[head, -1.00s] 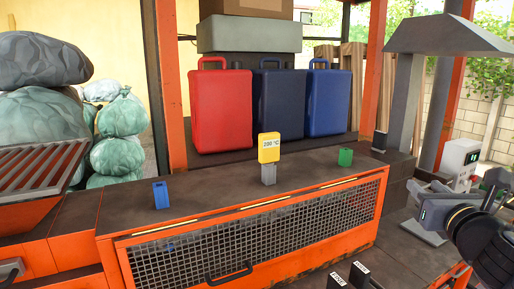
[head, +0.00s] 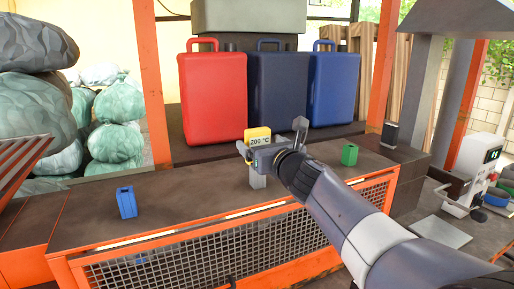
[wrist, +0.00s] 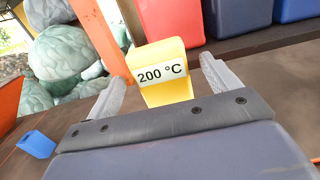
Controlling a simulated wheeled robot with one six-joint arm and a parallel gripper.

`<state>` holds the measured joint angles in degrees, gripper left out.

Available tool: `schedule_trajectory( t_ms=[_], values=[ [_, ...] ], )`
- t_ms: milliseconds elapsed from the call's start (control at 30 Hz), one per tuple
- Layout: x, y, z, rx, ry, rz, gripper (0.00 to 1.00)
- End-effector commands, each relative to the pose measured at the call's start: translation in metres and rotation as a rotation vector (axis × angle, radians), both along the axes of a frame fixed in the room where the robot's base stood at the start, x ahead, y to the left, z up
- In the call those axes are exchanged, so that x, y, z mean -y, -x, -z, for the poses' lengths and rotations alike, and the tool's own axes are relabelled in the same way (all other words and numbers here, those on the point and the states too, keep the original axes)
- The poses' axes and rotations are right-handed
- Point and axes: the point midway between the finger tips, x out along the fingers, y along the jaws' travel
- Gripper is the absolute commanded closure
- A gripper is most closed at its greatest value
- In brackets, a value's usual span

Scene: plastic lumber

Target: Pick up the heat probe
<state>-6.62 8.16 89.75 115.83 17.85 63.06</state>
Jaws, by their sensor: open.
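In the wrist view the yellow block (wrist: 160,58) shows ahead, between the two open grey fingers (wrist: 163,85). Nothing is held. I cannot tell how far past the fingertips the block lies.
A small blue container (head: 126,202) stands left on the bench (head: 190,187), and a small green one (head: 349,154) right. Red (head: 213,98), dark blue (head: 278,90) and blue (head: 333,88) cases stand behind. An orange mesh front (head: 200,255) lies below. Bench around the probe is clear.

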Motion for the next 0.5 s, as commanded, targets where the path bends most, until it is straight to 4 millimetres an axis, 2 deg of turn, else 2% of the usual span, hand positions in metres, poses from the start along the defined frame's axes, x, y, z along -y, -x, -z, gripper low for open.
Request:
schedule_trajectory(
  t_ms=[167,300,500],
  values=[
    [-0.011,-0.022,0.008,-0.004,-0.001,-0.002,0.16],
    [-0.017,-0.037,0.007,-0.003,0.0,-0.002,0.16],
    [-0.019,-0.043,0.008,-0.003,0.0,0.0,0.16]
  ],
)
